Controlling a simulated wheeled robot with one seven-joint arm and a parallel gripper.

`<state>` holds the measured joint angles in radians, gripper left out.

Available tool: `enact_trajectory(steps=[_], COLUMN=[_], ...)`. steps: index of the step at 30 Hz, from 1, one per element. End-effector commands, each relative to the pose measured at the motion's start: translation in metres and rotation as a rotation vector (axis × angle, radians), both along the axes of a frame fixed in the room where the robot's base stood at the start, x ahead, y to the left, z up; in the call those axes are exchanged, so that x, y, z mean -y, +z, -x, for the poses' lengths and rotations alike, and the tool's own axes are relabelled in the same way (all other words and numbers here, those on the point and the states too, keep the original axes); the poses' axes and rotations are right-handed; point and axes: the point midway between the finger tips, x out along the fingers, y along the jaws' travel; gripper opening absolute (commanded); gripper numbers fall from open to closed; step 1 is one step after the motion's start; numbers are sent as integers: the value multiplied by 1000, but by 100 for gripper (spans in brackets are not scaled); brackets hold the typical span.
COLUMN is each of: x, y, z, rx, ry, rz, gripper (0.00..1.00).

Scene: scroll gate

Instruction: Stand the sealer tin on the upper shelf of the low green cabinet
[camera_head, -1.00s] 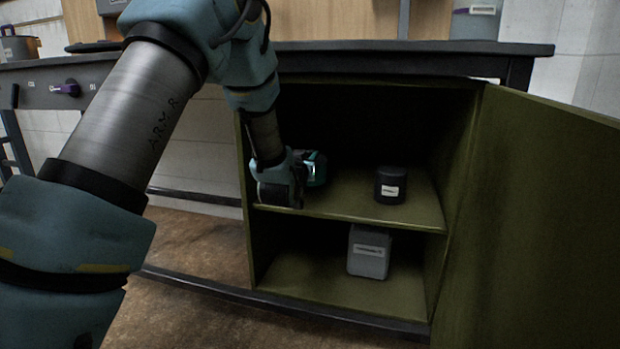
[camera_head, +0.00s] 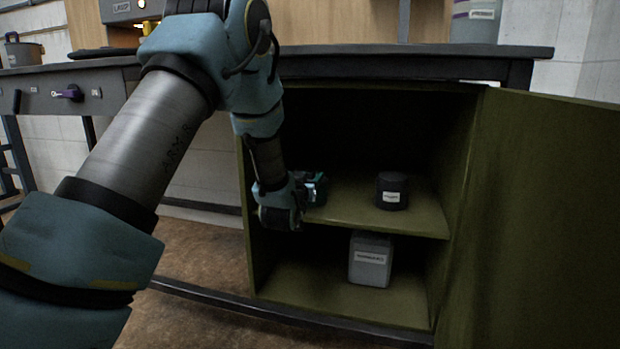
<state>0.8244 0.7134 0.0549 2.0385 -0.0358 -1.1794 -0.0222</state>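The low green cabinet (camera_head: 440,222) stands open under the dark worktop, with an upper shelf (camera_head: 345,214) and a lower floor. A dark round tin (camera_head: 391,191) with a white label stands upright on the upper shelf, right of centre. Its label is too small to read, so I cannot tell whether it is the sealer tin. My gripper (camera_head: 316,188) is at the left front of the upper shelf, left of the dark tin and apart from it. My wrist hides much of the gripper, so its opening and anything in it cannot be made out.
A grey labelled container (camera_head: 370,259) stands on the cabinet floor below the shelf. The open green door (camera_head: 540,220) swings out at the right. The cabinet's left side wall is close to my wrist. Bare shelf lies between my gripper and the dark tin.

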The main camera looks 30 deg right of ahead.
Motion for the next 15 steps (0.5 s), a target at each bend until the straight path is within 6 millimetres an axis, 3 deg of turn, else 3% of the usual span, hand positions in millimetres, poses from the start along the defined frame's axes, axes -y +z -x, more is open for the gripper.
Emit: enact_trajectory(steps=[10, 15], x=[-1, -19], y=[5, 5], z=[1, 20], rx=[0, -1], ry=[0, 0], rz=[0, -1], gripper=[51, 51])
